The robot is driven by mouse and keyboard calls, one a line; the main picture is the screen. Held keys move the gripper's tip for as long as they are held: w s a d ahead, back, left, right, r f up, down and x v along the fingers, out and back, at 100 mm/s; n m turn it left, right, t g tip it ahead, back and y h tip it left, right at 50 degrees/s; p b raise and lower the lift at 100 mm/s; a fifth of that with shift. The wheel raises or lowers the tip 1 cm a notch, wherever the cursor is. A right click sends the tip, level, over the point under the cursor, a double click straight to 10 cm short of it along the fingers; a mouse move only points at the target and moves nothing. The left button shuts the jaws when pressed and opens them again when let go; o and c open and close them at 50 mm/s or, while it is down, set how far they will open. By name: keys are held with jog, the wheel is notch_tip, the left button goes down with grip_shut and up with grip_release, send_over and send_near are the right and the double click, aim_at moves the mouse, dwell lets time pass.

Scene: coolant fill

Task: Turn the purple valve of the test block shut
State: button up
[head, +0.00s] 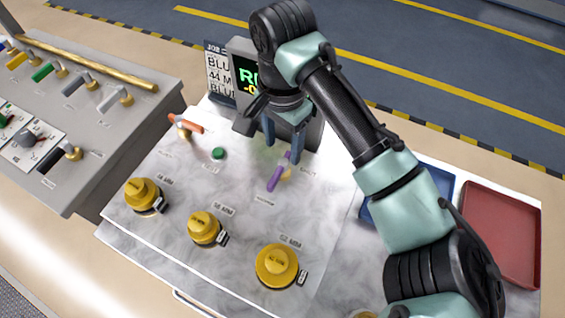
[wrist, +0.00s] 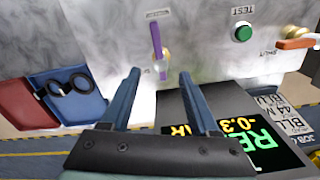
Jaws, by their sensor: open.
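The purple valve (head: 275,181) is a lever handle on a brass stem, on the marbled top of the test block (head: 235,185). In the wrist view the purple lever (wrist: 156,38) stands upright in the picture, its brass stem near the lower end. My gripper (head: 281,153) is open, pointing down over the stem end of the lever. In the wrist view the fingers (wrist: 160,73) are spread to either side below the stem, with nothing between them. I cannot tell whether a finger touches the valve. In the head view one finger hides the lever's far end.
An orange-handled valve (head: 188,124) and a green button (head: 217,153) share the block. Yellow caps (head: 277,265) line its front. A display (head: 244,75) stands close behind my gripper. Blue (head: 440,180) and red (head: 505,225) trays lie right; a lever panel (head: 80,110) stands left.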

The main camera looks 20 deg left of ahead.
aim_at(283, 162)
notch_tip(283, 162, down, 8)
jog(key=shift+w+f, duration=0.15)
jog(key=shift+f, duration=0.05)
grip_shut()
dwell(0.4)
